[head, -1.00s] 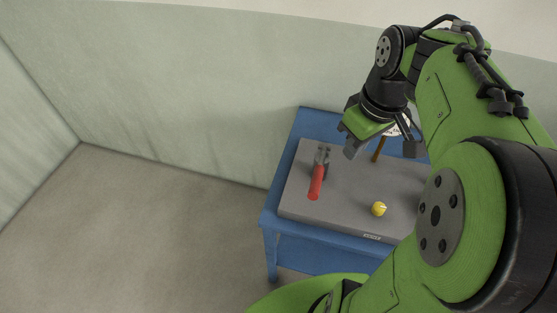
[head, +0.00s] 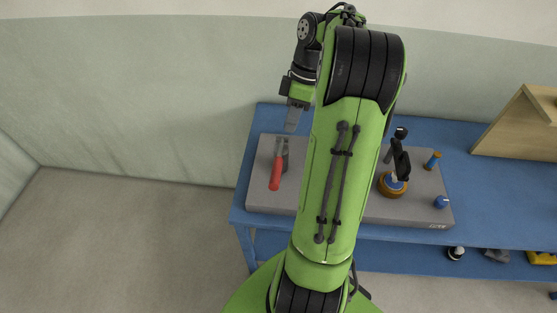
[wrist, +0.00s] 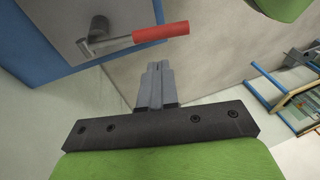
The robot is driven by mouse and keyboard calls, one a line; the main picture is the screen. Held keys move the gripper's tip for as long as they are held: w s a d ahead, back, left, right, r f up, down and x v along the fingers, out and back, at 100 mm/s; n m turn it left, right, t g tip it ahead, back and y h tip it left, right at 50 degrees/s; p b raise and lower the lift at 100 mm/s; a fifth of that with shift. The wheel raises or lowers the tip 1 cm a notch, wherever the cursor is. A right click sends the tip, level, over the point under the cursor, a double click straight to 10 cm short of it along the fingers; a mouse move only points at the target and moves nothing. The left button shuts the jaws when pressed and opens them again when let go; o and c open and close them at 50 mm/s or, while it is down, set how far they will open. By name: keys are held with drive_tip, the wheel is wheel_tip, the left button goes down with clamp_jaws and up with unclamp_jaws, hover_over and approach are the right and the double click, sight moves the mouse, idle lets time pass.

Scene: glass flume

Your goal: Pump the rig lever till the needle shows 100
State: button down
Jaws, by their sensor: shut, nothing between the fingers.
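The rig lever (head: 275,180) has a red handle and a grey metal arm on a pivot. It stands at the left end of the grey rig plate (head: 330,210) on the blue table. In the wrist view the red lever handle (wrist: 160,32) lies beyond my fingertips, with its grey pivot at upper left. My gripper (head: 291,125) is above and behind the lever, apart from it. In the wrist view my gripper (wrist: 154,68) has its fingers together with nothing between them. My arm hides the middle of the plate. I see no readable gauge needle.
Floor left of the table is clear.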

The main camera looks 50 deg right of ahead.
sight(277, 169)
drive_tip(key=b+x, duration=0.3)
drive_tip(key=x, duration=0.9)
drive_tip(key=shift+a+f, duration=0.1)
drive_tip(key=shift+f, duration=0.3)
